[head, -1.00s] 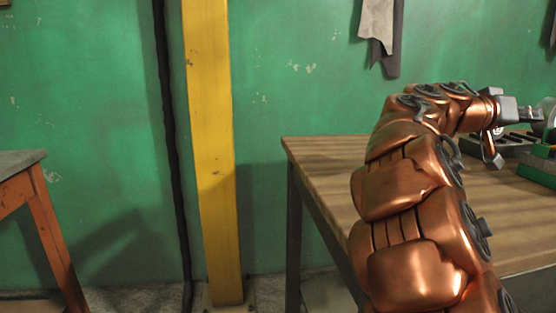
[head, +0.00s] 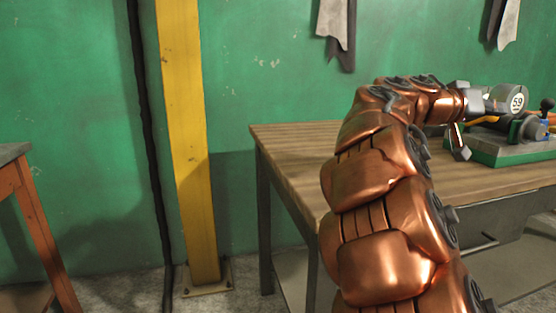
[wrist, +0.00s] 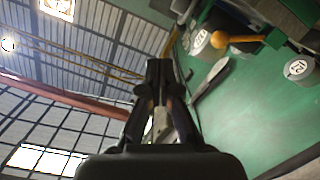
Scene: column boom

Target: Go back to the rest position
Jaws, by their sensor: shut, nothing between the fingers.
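My copper-plated arm reaches up and over the wooden workbench (head: 300,145) in the head view, with its wrist end bent toward the right.
A green-based machine (head: 515,148) with a round "59" label stands on the bench just beyond my wrist. A yellow post (head: 185,150) and an orange-legged table (head: 38,225) stand to the left. Grey cloths (head: 333,25) hang on the wall.

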